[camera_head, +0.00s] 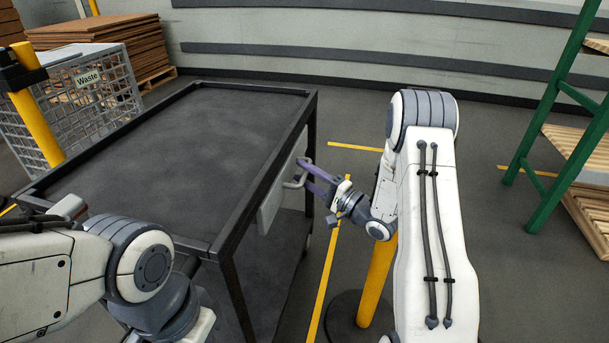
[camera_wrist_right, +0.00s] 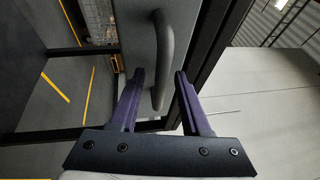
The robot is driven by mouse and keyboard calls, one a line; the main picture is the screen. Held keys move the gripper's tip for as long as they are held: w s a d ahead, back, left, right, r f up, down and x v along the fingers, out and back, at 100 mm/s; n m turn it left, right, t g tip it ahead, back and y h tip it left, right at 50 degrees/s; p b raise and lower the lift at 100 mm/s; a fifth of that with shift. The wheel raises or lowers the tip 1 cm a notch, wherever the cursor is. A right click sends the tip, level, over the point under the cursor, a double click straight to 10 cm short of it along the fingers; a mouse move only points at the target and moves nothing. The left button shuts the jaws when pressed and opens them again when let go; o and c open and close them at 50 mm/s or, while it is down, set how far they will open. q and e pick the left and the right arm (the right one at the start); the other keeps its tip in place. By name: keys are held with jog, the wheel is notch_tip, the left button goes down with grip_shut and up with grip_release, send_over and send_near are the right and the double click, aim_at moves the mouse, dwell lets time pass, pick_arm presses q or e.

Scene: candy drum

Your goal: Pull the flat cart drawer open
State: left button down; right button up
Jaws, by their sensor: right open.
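The flat cart (camera_head: 190,135) is a dark table-like cart with a rimmed top, in the middle left of the head view. Its light grey drawer front (camera_head: 272,205) is on the cart's right side, under the top edge, and looks closed. A grey bar handle (camera_head: 296,181) sticks out from it. My right gripper (camera_head: 308,173) is open at the handle. In the right wrist view the drawer handle (camera_wrist_right: 163,60) stands between the two purple fingers (camera_wrist_right: 158,85), with gaps to both. My left arm reaches over the near left of the cart; its fingers are not visible.
A wire waste cage (camera_head: 85,95) and a yellow post (camera_head: 38,125) stand to the left. Another yellow post (camera_head: 377,280) stands below my right arm. A green rack (camera_head: 560,130) is at the far right.

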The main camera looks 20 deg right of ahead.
jog(key=shift+w, duration=0.1)
grip_shut()
dwell(1.4)
